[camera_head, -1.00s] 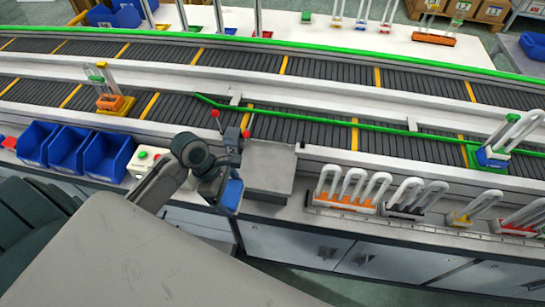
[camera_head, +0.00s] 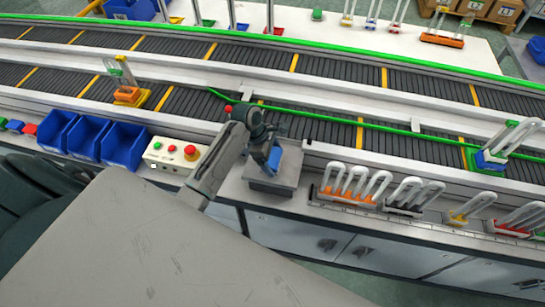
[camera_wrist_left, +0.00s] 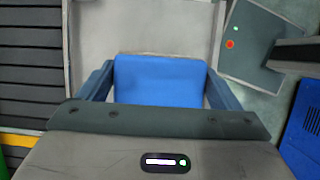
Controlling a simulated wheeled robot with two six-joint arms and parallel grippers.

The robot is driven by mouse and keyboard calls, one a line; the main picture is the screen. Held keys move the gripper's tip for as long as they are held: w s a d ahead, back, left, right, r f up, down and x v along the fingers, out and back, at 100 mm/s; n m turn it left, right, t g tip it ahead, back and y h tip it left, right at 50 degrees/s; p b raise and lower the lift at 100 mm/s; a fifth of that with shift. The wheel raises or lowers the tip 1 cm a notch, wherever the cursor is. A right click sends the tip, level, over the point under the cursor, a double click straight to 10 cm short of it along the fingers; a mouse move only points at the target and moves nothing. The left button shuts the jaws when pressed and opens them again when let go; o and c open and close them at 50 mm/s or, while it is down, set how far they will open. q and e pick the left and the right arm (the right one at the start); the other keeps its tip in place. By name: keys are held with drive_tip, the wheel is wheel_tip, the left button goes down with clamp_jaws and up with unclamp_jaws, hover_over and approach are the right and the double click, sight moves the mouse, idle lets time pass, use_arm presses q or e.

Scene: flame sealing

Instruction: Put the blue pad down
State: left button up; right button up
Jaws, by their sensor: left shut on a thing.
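My left gripper (camera_head: 270,156) is shut on the blue pad (camera_head: 275,158). In the head view it holds the pad over the grey square platform (camera_head: 289,176) beside the near conveyor. In the left wrist view the blue pad (camera_wrist_left: 158,82) sits between the two fingers of the gripper (camera_wrist_left: 160,85), with the grey platform (camera_wrist_left: 145,25) around it. Whether the pad touches the platform I cannot tell. My right gripper is not in view.
Left of the platform are a white button box (camera_head: 175,154) and several blue bins (camera_head: 124,143). To the right stands a rack with orange-based looped pieces (camera_head: 352,184). The conveyor (camera_head: 330,131) with a green rail runs behind.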

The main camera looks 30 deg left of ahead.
use_arm(q)
drive_tip(key=shift+w+f, duration=0.15)
drive_tip(key=shift+f, duration=0.7)
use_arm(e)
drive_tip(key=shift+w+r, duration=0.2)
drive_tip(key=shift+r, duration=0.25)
use_arm(q)
drive_tip(key=shift+f, duration=0.15)
drive_tip(key=o, duration=0.9)
drive_tip(key=shift+o, duration=0.2)
drive_tip(key=b+v, duration=0.3)
drive_tip(key=v, duration=0.9)
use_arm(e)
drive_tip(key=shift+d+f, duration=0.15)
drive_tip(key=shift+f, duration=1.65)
